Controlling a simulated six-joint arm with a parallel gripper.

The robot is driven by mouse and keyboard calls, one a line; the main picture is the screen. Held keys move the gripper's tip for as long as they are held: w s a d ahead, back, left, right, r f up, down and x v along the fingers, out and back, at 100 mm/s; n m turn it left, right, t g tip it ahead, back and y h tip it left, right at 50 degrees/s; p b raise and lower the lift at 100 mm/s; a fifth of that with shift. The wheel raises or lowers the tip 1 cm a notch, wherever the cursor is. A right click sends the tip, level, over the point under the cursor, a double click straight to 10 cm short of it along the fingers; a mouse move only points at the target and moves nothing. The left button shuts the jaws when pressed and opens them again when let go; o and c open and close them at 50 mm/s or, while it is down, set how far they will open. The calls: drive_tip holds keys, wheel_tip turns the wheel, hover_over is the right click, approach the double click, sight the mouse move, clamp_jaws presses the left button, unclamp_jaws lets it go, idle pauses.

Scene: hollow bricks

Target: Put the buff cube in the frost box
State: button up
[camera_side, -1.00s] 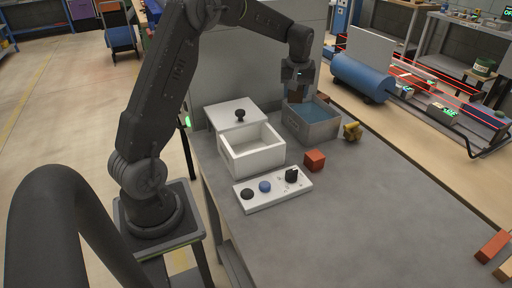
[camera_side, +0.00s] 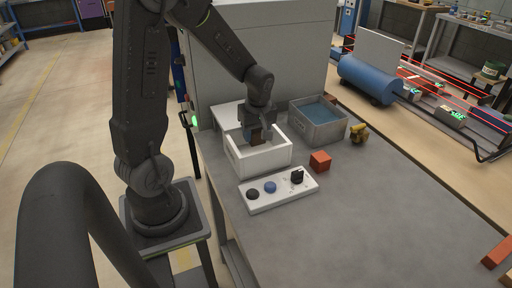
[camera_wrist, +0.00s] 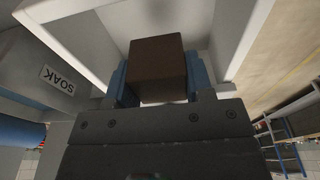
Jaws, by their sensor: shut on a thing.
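The buff cube, which looks dark brown in shade, is between the blue fingers of my gripper (camera_side: 257,136). The cube (camera_wrist: 158,66) shows clearly in the wrist view, with a finger against each side. The white open-topped box (camera_side: 256,163), which I take as the frost box, stands on the grey table. My gripper is shut on the cube over the box's opening. In the wrist view the box's white walls (camera_wrist: 100,42) surround the cube. How far the cube is above the box floor cannot be told.
A white lid (camera_side: 226,115) lies behind the box. A grey bin with blue contents (camera_side: 319,121) stands to the right; its "SOAK" label (camera_wrist: 58,80) shows in the wrist view.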

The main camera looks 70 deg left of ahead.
sight(258, 130)
drive_tip(key=shift+f, duration=2.5)
drive_tip(key=shift+f, duration=0.15)
drive_tip(key=o, duration=1)
drive_tip(key=r, duration=0.3)
drive_tip(key=d+r, duration=0.1)
drive_tip(key=r, duration=0.7)
drive_tip(key=shift+w+d, duration=0.1)
drive_tip(key=shift+d, duration=0.2)
drive_tip(key=shift+d+r, duration=0.2)
drive_tip(key=shift+r, duration=0.45)
drive_tip(key=s+d+r+m+t+h, duration=0.1)
drive_tip(key=s+d+r+m, duration=0.3)
drive_tip(key=d+m, duration=0.4)
drive_tip(key=s+d+r+m+t, duration=0.4)
drive_tip(key=s+d+r+m, duration=0.1)
drive_tip(key=d+m, duration=0.4)
drive_tip(key=shift+s+m+t+h, duration=0.3)
drive_tip(key=shift+s+m+h, duration=0.1)
drive_tip(key=shift+m, duration=0.1)
